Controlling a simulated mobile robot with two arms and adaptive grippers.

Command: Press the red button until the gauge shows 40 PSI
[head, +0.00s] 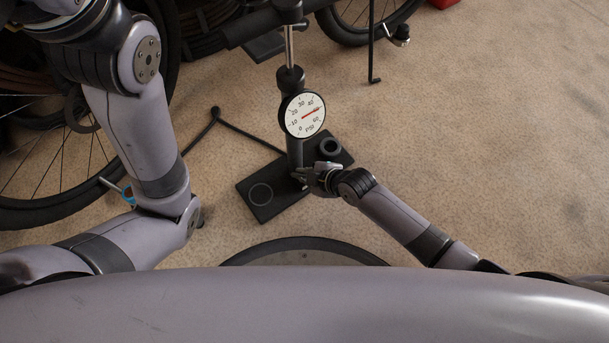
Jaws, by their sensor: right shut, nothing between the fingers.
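A black floor pump stands on a flat black base (285,203) with a round ring at either end. Its white round gauge (291,124) faces me. The red needle points up and right, past the 40 mark, towards where 50 would be; the needle covers that label. My right gripper (303,175) is shut and empty, with its fingertips low at the pump's body, just below the gauge. I cannot tell whether it touches the pump. No red button shows; the gripper may cover it. My left arm comes in from the left, but its gripper is not in view.
A bicycle wheel (17,212) stands at the left behind my left arm, and another wheel (341,38) is at the top. A black hose (251,136) runs from the pump across the carpet. A thin black stand (371,53) is at the top. Carpet at right is clear.

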